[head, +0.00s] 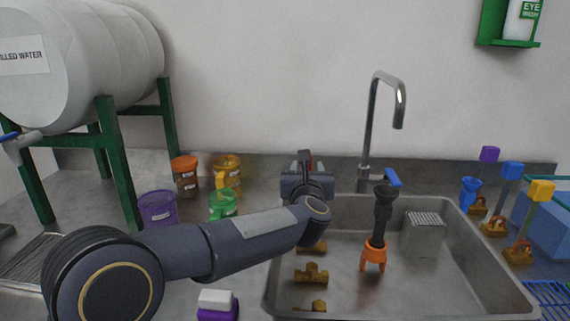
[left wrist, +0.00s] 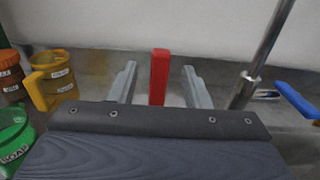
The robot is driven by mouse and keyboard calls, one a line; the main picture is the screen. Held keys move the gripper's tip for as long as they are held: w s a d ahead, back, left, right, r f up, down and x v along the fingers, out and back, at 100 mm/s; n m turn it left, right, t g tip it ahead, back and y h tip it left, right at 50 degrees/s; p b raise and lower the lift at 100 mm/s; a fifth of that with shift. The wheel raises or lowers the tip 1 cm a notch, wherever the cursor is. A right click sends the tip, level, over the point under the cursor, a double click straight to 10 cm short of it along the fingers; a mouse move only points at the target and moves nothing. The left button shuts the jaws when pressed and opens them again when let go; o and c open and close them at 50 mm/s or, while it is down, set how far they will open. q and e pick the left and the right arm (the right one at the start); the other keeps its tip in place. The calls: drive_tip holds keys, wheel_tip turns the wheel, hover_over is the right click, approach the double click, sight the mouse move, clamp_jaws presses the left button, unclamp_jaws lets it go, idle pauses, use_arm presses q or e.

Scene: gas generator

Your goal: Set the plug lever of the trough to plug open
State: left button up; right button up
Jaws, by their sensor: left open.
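The trough (head: 470,230) is a grey metal sink at the right of the head view. A red upright lever (left wrist: 159,78), which looks like the plug lever, stands behind it near the back wall. In the left wrist view my left gripper (left wrist: 160,72) is open, with one finger on each side of the lever. Gaps show between the lever and both fingers. The lever's base is hidden by the gripper body. My right gripper is not in view.
A tap (head: 370,130) with a blue handle (head: 392,178) stands right of the gripper. Brass fittings (head: 311,274), an orange-and-black tool (head: 374,255) and a metal block (head: 422,235) are in the trough. Cups, including a yellow one (head: 230,170), stand left.

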use_arm(q)
drive_tip(key=w+p, duration=0.1)
drive_tip(key=w, duration=0.6)
drive_tip(key=shift+w, duration=0.2)
clamp_jaws()
